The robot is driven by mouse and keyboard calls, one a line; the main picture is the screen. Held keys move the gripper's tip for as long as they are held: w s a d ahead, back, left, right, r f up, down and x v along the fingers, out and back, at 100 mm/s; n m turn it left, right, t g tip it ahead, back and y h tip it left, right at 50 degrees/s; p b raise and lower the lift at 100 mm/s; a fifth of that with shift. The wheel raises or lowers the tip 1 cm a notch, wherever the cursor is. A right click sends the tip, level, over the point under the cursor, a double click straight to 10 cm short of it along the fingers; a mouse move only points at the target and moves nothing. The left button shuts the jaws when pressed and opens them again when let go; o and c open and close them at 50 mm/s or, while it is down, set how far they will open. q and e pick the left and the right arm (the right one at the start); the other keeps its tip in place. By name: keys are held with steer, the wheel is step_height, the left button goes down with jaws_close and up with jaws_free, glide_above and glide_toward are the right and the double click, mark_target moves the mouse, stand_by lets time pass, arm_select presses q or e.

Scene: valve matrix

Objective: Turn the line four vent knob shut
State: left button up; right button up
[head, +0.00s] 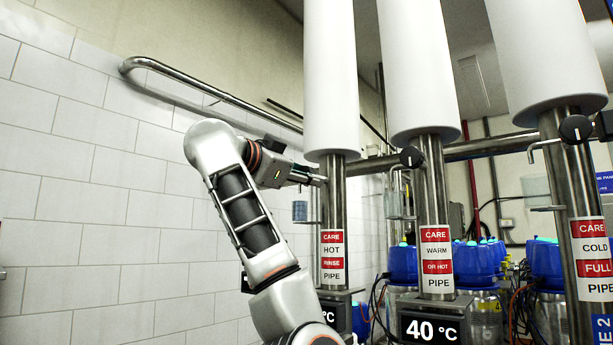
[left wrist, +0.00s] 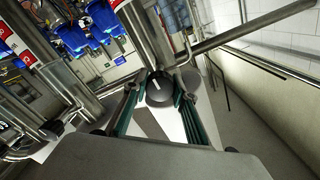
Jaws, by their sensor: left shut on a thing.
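My left gripper (head: 308,174) reaches to the leftmost steel pipe (head: 334,200) in the head view. There its fingers hide the knob on that pipe. In the left wrist view the round dark knob (left wrist: 160,88), with a white mark on its face, sits between the two fingertips of my left gripper (left wrist: 163,84), which is shut on it. No line number shows on this pipe, so I cannot tell from a label that it is line four. My right gripper is not in view.
A middle pipe (head: 434,200) and a right pipe (head: 583,190) carry similar dark knobs (head: 411,156) (head: 576,129). A horizontal steel pipe (head: 490,145) runs behind them. Blue-topped containers (head: 470,262) stand behind. A tiled wall (head: 90,200) with a rail (head: 210,90) is at left.

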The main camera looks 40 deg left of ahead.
arm_select(q)
steer(key=shift+r, duration=0.15)
stand_by(0.4)
steer(key=o, duration=1)
steer(key=shift+o, duration=0.6)
steer(key=s, duration=0.7)
steer(key=shift+s, duration=0.25)
